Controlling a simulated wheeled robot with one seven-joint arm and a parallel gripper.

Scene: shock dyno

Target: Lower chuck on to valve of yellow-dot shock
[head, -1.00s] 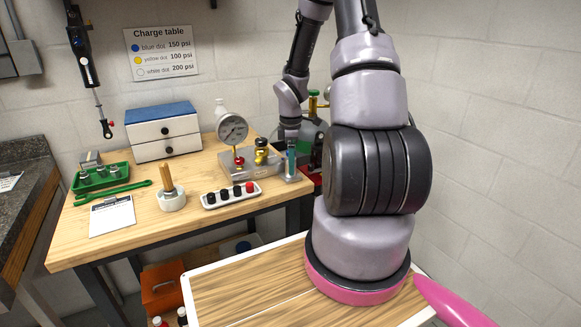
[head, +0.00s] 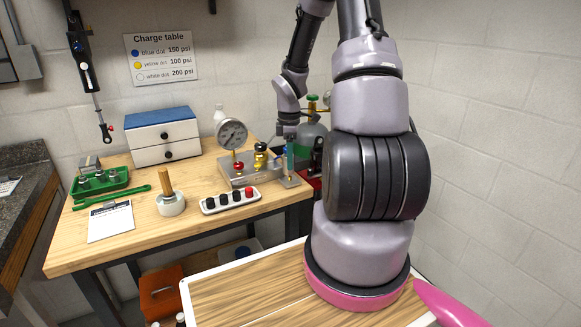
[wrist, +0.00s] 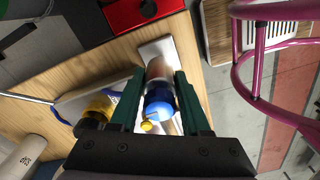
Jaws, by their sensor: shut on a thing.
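My gripper (wrist: 157,103) is over the small light plate (wrist: 155,48) beside the grey manifold block (wrist: 95,98). In the wrist view its two dark green fingers are shut on a blue cylindrical piece (wrist: 158,100) with a lighter blue end and a small yellow knob or dot. I cannot tell whether this piece is the chuck or part of the shock. A pale, coppery cylinder (wrist: 160,72) continues beyond it to the plate. In the head view an upright teal-blue part (head: 290,157) shows on the small stand (head: 290,181). The valve cannot be made out.
The pressure gauge (head: 231,133) and brass fitting (head: 261,157) stand close left of my gripper. A cap tray (head: 230,200), a white cup with a wooden post (head: 171,204), a green tray (head: 99,182) and a drawer box (head: 163,137) are further left. A Charge table sign (head: 161,59) hangs behind.

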